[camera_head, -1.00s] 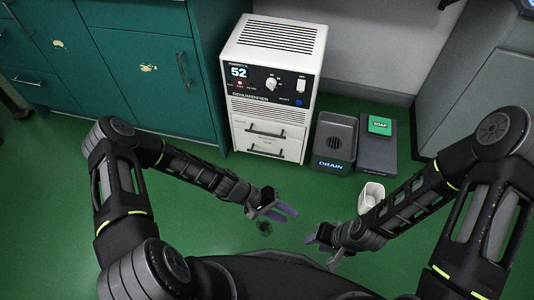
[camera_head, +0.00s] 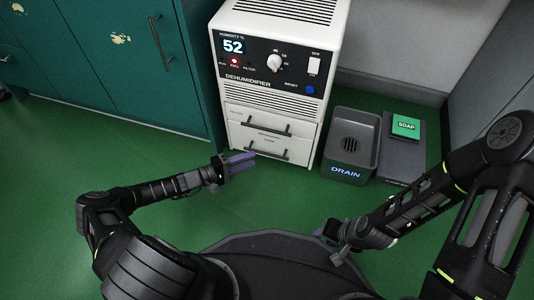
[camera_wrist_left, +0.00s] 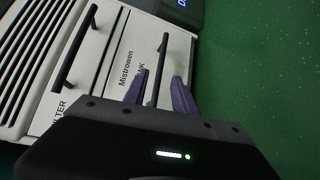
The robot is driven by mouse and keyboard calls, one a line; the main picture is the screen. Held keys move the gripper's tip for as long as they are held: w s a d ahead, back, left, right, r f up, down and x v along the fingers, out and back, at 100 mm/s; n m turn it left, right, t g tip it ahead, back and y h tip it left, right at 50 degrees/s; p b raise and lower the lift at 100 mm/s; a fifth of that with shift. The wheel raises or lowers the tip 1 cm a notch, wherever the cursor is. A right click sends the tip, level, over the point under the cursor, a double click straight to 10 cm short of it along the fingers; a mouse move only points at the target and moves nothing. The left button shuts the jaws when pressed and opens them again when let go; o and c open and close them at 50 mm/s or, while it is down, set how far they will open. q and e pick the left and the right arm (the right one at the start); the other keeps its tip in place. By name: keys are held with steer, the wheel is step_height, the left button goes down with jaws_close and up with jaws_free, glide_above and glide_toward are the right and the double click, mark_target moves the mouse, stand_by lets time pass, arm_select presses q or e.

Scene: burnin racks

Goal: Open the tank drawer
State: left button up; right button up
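The dehumidifier (camera_head: 276,85) is a white cabinet showing 52, with two drawers at its bottom. The lower, tank drawer (camera_head: 296,155) looks shut; its partly covered label ends in "NK" in the left wrist view. Its dark bar handle (camera_head: 268,155) also shows in that view (camera_wrist_left: 160,65). My left gripper (camera_head: 244,160) is at this handle, its purple fingers apart. In the left wrist view the fingers (camera_wrist_left: 160,92) lie on either side of the bar, with gaps visible. Contact is not visible. My right gripper (camera_head: 328,238) hangs low, away from the drawers; its opening is unclear.
The filter drawer with its own bar handle (camera_head: 267,127) is just above. A grey drain bin (camera_head: 345,172) stands right of the dehumidifier, beside a dark box with a green soap block (camera_head: 405,127). Teal cabinets (camera_head: 110,70) stand left. The green floor in front is clear.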

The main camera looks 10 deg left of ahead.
mark_target(267, 154)
arm_select(q)
steer(key=b+x, duration=0.3)
steer(key=x, duration=0.4)
steer(key=shift+w+d+f, duration=0.1)
steer(key=shift+w+d, duration=0.1)
steer(key=shift+d, duration=0.15)
steer(key=shift+c, duration=0.3)
jaws_close()
stand_by(0.8)
